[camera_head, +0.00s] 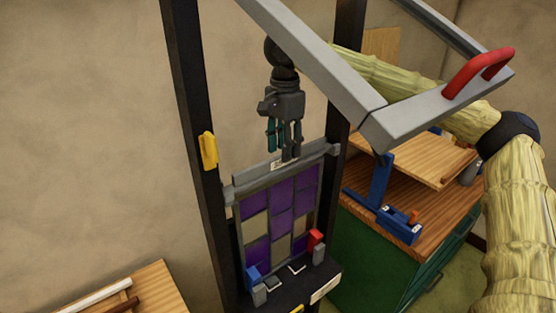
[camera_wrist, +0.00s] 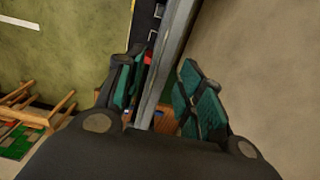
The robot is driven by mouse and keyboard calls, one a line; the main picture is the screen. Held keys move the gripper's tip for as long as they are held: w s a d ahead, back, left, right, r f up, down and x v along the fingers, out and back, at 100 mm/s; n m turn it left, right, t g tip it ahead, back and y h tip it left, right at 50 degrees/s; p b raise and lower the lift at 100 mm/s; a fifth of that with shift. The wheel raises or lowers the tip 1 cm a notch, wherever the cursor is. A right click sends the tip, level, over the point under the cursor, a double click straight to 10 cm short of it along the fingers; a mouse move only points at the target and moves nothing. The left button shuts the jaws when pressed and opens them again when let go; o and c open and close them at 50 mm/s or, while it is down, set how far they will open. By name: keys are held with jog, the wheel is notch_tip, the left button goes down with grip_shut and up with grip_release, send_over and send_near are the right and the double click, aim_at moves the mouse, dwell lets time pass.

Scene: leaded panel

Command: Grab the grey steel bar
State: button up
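The grey steel bar (camera_head: 254,174) lies across the top of a leaded panel (camera_head: 281,191) with purple and cream panes, between two dark posts. A small pale label shows near the bar's middle. My gripper (camera_head: 284,151) points down at the bar's middle from above, its fingertips close to the bar's top edge. In the wrist view, the bar (camera_wrist: 166,60) runs between the two teal-padded fingers of my gripper (camera_wrist: 165,92). The fingers stand apart with visible gaps on both sides of the bar. Whether the bar's middle lies fully between the fingertips is hard to tell.
A large grey frame with a red handle (camera_head: 478,72) crosses the upper right foreground. A yellow piece (camera_head: 208,151) sits on the left post. A green cabinet (camera_head: 372,262) with a wooden top and blue tool stands right. A wooden table (camera_head: 150,290) is at lower left.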

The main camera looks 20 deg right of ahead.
jog(key=shift+f+p, duration=0.35)
jog(key=shift+f, duration=0.6)
grip_shut()
